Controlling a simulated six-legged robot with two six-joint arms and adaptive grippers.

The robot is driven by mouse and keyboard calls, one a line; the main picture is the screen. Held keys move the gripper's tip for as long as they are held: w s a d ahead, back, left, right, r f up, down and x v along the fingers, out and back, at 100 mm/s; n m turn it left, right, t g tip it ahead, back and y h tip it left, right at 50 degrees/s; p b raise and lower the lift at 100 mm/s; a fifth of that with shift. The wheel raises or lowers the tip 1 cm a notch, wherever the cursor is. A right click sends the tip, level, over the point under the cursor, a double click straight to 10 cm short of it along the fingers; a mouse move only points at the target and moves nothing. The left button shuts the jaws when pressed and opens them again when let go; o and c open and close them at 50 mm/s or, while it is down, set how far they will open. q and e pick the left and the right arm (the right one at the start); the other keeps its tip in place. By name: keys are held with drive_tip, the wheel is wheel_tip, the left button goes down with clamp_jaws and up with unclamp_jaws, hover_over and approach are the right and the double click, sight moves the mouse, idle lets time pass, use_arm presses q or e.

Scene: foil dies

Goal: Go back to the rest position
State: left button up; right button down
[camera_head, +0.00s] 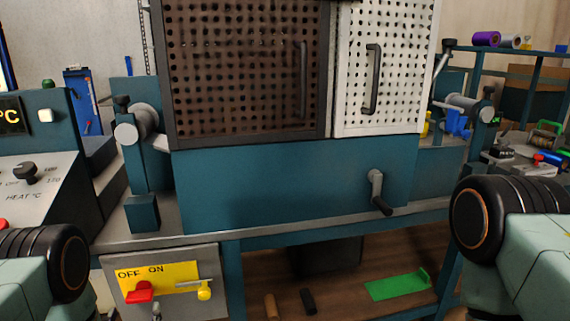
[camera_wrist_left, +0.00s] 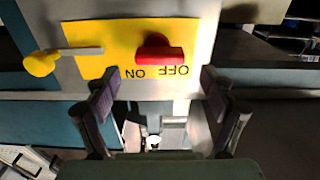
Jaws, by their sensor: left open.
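My left gripper (camera_wrist_left: 160,78) is open in the left wrist view, with its two dark fingers apart and nothing between them. It faces a yellow switch plate (camera_wrist_left: 95,35) lettered OFF and ON, which appears upside down there. A red switch handle (camera_wrist_left: 165,54) is on that plate, beyond the fingertips and apart from them. In the head view the same plate (camera_head: 175,272) is at the lower left, with the red handle (camera_head: 139,291) below the lettering. My left arm enters at the lower left and my right arm at the lower right. My right gripper is out of view.
A teal bench carries a cabinet with a brown perforated door (camera_head: 240,75) and a white one (camera_head: 390,70). A crank handle (camera_head: 378,190) sticks out below. A heater panel (camera_head: 40,180) is at left. A green tray (camera_head: 393,288) lies on the lower shelf.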

sight(138, 300)
use_arm(q)
drive_tip(key=x, duration=0.4)
drive_tip(key=shift+d, duration=0.1)
idle(0.3)
